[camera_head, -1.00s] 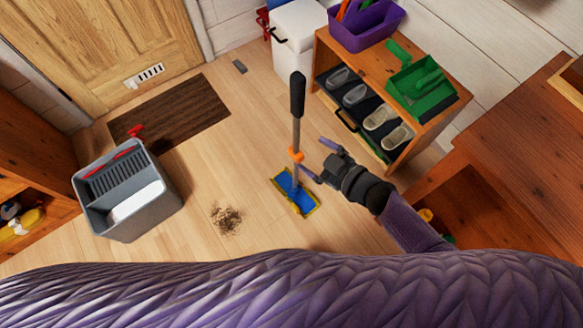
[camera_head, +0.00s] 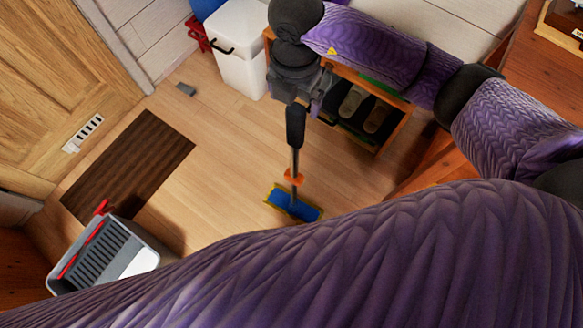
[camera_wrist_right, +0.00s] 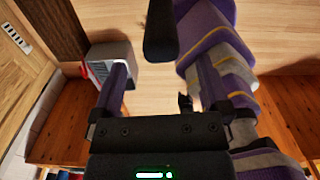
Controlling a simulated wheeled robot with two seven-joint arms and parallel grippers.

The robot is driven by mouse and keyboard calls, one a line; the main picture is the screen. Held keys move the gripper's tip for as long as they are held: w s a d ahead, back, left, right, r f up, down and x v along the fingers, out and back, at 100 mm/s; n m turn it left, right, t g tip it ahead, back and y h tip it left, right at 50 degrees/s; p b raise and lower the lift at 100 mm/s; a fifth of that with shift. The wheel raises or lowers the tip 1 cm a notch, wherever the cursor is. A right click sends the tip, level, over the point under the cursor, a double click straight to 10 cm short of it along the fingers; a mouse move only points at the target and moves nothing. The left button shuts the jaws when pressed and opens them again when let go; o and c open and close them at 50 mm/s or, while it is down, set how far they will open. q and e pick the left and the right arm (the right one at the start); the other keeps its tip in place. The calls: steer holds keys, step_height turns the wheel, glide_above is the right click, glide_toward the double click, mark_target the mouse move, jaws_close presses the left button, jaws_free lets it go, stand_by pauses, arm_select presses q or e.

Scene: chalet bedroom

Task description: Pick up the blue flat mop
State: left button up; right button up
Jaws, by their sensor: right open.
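The blue flat mop stands upright on the wood floor in the head view. Its black handle grip (camera_head: 295,126) is at the top, an orange collar (camera_head: 293,176) is lower on the pole, and its blue and yellow flat head (camera_head: 294,205) is on the floor. My right gripper (camera_head: 298,98) is open at the top of the black grip in this view. In the right wrist view the black grip (camera_wrist_right: 160,32) shows ahead of my open right gripper (camera_wrist_right: 162,80), roughly in line with the gap between its fingers. Contact cannot be told. My left gripper is not in view.
A grey bucket (camera_head: 142,263) with a red handle stands at lower left, near a dark mat (camera_head: 130,165). A white bin (camera_head: 236,48) stands at the back. A wooden shoe shelf (camera_head: 392,130) is close beside the mop, partly behind my right arm. Floor left of the mop is clear.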

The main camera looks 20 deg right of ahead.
mark_target(296, 108)
step_height(296, 108, down, 6)
steer(key=shift+d+r+b, duration=0.15)
steer(key=shift+r+b, duration=0.1)
steer(key=shift+b, duration=1)
steer(key=shift+f, duration=0.25)
steer(key=shift+r, duration=0.15)
steer(key=c, duration=1.2)
jaws_close()
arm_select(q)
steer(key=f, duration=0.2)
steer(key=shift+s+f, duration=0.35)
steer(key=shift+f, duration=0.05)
